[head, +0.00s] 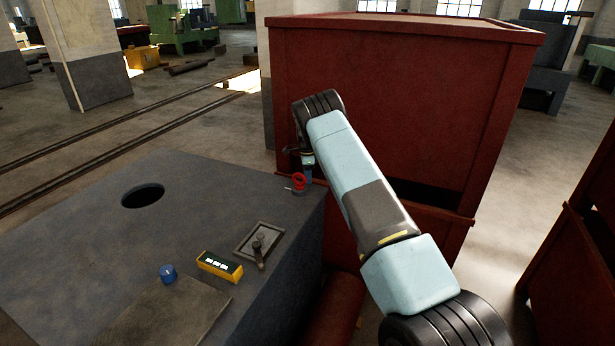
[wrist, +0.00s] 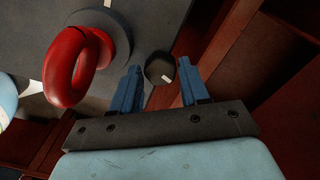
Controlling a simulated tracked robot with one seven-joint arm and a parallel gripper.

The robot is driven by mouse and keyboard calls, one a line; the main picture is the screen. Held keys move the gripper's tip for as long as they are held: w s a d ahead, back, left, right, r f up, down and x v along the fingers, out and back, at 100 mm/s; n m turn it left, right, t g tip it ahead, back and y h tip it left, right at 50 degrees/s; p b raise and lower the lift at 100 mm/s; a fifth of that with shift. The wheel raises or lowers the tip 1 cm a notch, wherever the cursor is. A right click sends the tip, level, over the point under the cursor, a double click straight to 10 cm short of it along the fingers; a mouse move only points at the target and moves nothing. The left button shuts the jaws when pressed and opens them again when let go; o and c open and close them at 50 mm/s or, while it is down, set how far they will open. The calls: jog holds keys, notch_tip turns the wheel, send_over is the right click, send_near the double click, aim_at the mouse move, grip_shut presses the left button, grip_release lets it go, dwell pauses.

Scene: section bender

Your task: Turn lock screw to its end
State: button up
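My gripper (wrist: 160,64) is open, with two blue fingers apart and nothing held between them. In the head view my gripper (head: 307,173) is at the right corner of the dark grey machine top, partly hidden by my arm. A dark round part with a small white mark (wrist: 158,70) shows in the gap between the fingertips; contact cannot be told. A red ring handle (wrist: 72,68) on a round grey base is left of the fingers. The red ring also shows in the head view (head: 299,182). I cannot tell which of these is the lock screw.
The machine top (head: 90,235) has a round hole, a blue knob (head: 168,273), a yellow display box (head: 219,266) and a lever on a plate (head: 259,245). A large red cabinet (head: 400,100) stands close behind my arm. Another red-brown structure (head: 570,260) is at right.

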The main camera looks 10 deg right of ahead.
jog(key=shift+a, duration=0.15)
jog(key=shift+w+r, duration=0.1)
jog(key=shift+r, duration=0.55)
notch_tip(320, 180, up, 12)
jog(key=shift+r, duration=0.15)
dwell(0.4)
